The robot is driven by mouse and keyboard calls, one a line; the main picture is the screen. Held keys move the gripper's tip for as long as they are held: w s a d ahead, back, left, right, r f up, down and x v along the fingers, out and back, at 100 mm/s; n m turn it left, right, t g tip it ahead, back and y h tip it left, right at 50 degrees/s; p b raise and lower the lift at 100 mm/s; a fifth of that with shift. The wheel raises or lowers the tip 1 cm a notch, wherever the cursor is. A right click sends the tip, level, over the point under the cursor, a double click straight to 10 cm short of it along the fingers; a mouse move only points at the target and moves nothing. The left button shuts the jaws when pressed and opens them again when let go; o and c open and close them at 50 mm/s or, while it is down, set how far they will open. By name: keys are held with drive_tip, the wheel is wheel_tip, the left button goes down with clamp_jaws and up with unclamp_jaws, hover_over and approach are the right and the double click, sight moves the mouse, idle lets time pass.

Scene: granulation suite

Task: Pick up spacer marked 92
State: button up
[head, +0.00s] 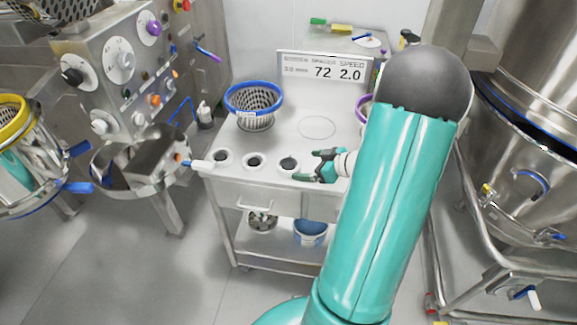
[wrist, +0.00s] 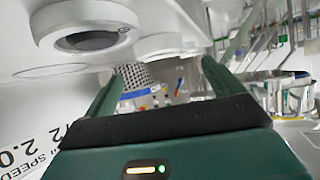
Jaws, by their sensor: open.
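Several white round pieces with dark centres stand in a row along the cart's front edge: a left one (head: 221,158), a middle one (head: 254,160) and a right one (head: 289,165). They look like the spacers, but no number is legible, so I cannot tell which is marked 92. My gripper (head: 306,165) is open just right of the right one, low over the cart top, nothing visibly held. In the wrist view my gripper (wrist: 160,72) has its fingers apart. A ringed piece (wrist: 92,30) shows large at upper left there, outside the fingers.
The white cart (head: 275,135) carries a blue-rimmed mesh basket (head: 253,107) at the left and a sign (head: 325,68) reading 72 and 2.0 behind. A purple-rimmed basket (head: 364,108) is partly hidden by my arm. A steel machine stands left, a large vessel (head: 525,180) right.

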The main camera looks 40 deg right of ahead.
sight(281, 163)
drive_tip(key=x, duration=0.7)
drive_tip(key=shift+w+r, duration=0.1)
drive_tip(key=c, duration=1.2)
drive_tip(key=shift+o, duration=0.2)
drive_tip(key=shift+r, duration=0.15)
